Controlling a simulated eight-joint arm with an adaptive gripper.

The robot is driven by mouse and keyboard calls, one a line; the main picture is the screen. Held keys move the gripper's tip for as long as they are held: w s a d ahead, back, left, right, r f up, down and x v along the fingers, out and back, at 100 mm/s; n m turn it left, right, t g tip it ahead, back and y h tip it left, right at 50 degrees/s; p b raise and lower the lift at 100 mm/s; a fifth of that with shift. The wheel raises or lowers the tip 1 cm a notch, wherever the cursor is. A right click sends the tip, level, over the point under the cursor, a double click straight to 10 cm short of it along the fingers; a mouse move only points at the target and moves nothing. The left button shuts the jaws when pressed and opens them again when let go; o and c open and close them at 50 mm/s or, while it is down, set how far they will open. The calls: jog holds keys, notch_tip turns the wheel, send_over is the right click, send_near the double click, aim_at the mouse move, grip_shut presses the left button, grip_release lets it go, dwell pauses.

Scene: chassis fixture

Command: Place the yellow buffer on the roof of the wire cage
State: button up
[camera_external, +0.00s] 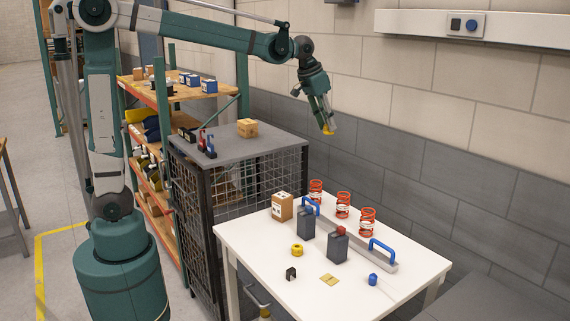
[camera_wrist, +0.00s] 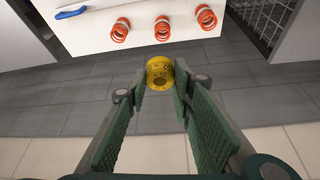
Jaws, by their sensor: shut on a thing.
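My gripper (camera_external: 324,118) is high over the gap between the white table and the wall, to the right of the wire cage (camera_external: 258,185) and above its roof height. It is shut on a yellow buffer (camera_external: 328,130), which sits between the fingertips and also shows in the wrist view (camera_wrist: 160,72) as a round yellow piece with a dark hole. The cage's flat grey roof (camera_external: 225,147) carries a small cardboard box (camera_external: 247,128) and small red, blue and black items (camera_external: 207,145). Part of the cage shows at the upper right of the wrist view (camera_wrist: 268,18).
The white table (camera_external: 330,291) holds red springs (camera_external: 343,204), dark canisters (camera_external: 306,224), a box (camera_external: 282,206), a blue-handled rail (camera_external: 378,258) and another yellow ring (camera_external: 297,250). Shelves (camera_external: 163,105) stand behind the cage. The roof's front right part is clear.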

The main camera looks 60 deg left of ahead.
jog(key=s+a+n+y+p, duration=0.2)
jog(key=a+n+p, duration=0.35)
jog(key=a, duration=3.05)
jog(key=s+a+n+y+p, duration=0.15)
jog(key=s+a, duration=0.25)
jog(key=a, duration=0.5)
jog(key=s+a+n+g+p, duration=0.1)
jog(key=s+a+n, duration=0.1)
jog(key=s+a, duration=0.5)
jog(key=s+a+n+y+p, duration=0.1)
jog(key=s+a+n, duration=0.1)
jog(key=a, duration=0.8)
jog(key=shift+h, duration=0.25)
jog(key=shift+s+a+f, duration=0.1)
jog(key=shift+a+f, duration=0.05)
jog(key=shift+f, duration=1.05)
jog(key=shift+s+a+f, duration=0.1)
jog(key=shift+f, duration=1.1)
jog(key=shift+f, duration=0.1)
jog(key=shift+f, duration=2.8)
jog(key=shift+f, duration=0.15)
